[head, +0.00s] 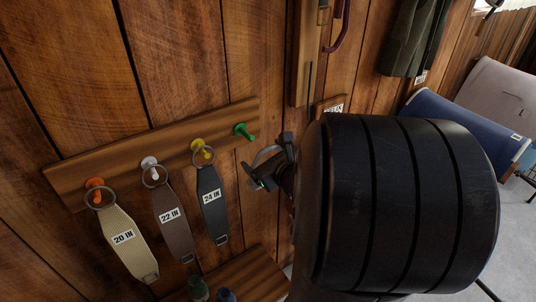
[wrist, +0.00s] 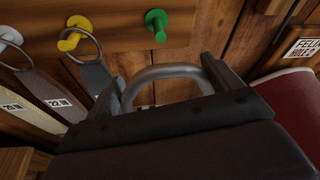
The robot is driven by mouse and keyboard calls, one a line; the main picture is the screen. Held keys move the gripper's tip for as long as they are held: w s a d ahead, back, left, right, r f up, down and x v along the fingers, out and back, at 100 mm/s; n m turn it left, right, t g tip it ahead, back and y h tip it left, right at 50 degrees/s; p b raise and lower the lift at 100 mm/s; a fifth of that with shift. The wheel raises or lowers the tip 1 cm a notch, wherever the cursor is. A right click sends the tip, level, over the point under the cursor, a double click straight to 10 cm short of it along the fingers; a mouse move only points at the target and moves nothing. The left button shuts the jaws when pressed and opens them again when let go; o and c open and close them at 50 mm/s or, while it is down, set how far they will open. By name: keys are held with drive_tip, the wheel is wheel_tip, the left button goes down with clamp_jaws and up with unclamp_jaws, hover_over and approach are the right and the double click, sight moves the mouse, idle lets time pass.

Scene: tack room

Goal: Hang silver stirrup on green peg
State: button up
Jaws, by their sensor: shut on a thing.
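The green peg (head: 244,131) is the rightmost on a wooden peg board, and it is bare. It also shows in the wrist view (wrist: 156,22). My gripper (head: 268,178) is shut on the silver stirrup (head: 267,153), just below and right of the green peg. In the wrist view the stirrup's rounded arch (wrist: 168,72) stands up between the fingers of my gripper (wrist: 165,95), below the peg and apart from it. The stirrup's lower part is hidden by my gripper.
The peg board (head: 80,180) also has orange (head: 95,184), white (head: 149,163) and yellow (head: 198,146) pegs, each holding a ringed strap with a size tag. Bottles (head: 198,288) stand low on a wooden ledge. A blue padded thing (head: 455,125) is at right.

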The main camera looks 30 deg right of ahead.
sight(238, 134)
drive_tip(key=shift+r, duration=0.45)
drive_tip(key=shift+a+r+b+x, duration=0.1)
drive_tip(key=shift+r+b+x, duration=0.1)
drive_tip(key=shift+x, duration=0.9)
drive_tip(key=shift+a+r+b+x, duration=0.1)
drive_tip(key=shift+a+r+x, duration=0.05)
drive_tip(key=shift+x, duration=0.9)
drive_tip(key=shift+a+r+b+x, duration=0.1)
drive_tip(key=shift+r+x, duration=0.1)
drive_tip(key=shift+x, duration=0.9)
drive_tip(key=x, duration=0.2)
drive_tip(key=b+x, duration=0.1)
drive_tip(key=x, duration=0.2)
drive_tip(key=shift+a+r, duration=0.25)
drive_tip(key=shift+b, duration=0.3)
drive_tip(key=o, duration=1.3)
drive_tip(key=shift+f, duration=0.1)
